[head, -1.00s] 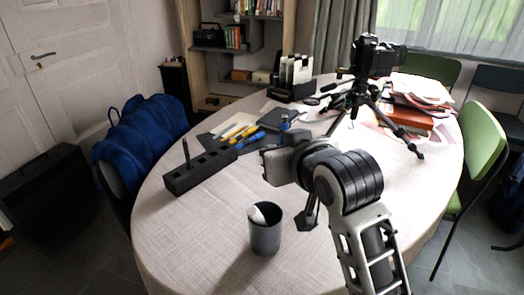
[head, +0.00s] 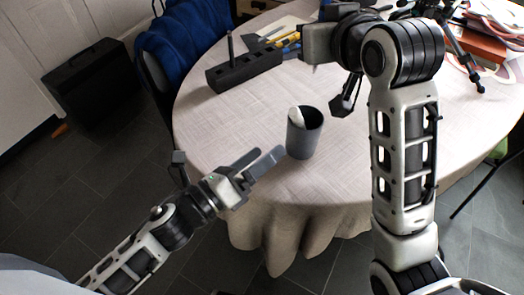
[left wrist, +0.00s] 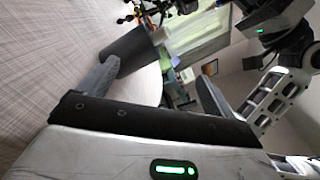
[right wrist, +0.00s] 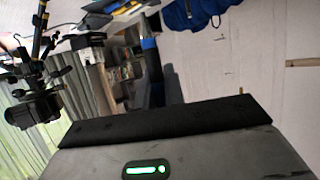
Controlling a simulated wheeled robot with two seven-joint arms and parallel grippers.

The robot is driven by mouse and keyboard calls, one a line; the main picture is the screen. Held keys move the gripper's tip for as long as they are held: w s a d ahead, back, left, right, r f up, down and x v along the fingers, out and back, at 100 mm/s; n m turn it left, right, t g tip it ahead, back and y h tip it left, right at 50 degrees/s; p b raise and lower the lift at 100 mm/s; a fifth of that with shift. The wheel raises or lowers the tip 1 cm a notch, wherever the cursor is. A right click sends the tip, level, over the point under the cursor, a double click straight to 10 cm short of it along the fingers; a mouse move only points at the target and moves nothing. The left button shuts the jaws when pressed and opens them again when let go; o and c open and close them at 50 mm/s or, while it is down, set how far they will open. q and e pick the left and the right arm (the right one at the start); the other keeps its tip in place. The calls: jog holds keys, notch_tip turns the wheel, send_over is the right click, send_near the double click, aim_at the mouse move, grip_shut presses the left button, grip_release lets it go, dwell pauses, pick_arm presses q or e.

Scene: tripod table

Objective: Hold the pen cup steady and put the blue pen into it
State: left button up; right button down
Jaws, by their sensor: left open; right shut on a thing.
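The dark grey pen cup (head: 303,140) stands upright near the table's front edge, with a whitish item inside. My left gripper (head: 268,163) is open just left of and in front of it, its fingers pointing at it. In the left wrist view the cup (left wrist: 133,50) lies beyond the open fingers, close to one fingertip; it is not gripped. My right gripper (right wrist: 170,74) is shut, and a blue piece, apparently the blue pen (right wrist: 149,44), shows beside its fingers.
A black slotted block (head: 243,71) with a dark pen upright in it stands behind the cup. Yellow pens (head: 288,40) lie beyond it. A camera tripod (head: 458,45) stands at the back right. The tablecloth (head: 220,120) left of the cup is bare.

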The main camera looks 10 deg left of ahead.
aim_at(303, 134)
pick_arm(q)
jog(key=w+f+m, duration=0.1)
jog(key=m, duration=0.2)
jog(key=w+m+g, duration=0.1)
jog(key=m, duration=0.2)
jog(key=w+f+m, duration=0.1)
jog(key=m, duration=0.2)
jog(key=shift+f+g+h, duration=0.3)
jog(key=shift+f+g, duration=0.05)
jog(key=shift+g, duration=0.05)
jog(key=shift+w+f+m, duration=0.3)
jog(key=shift+m, duration=0.7)
jog(key=x, duration=1.1)
jog(key=shift+w+d+f, duration=0.15)
jog(key=shift+w+d, duration=0.1)
jog(key=shift+d, duration=0.1)
jog(key=c, duration=1.1)
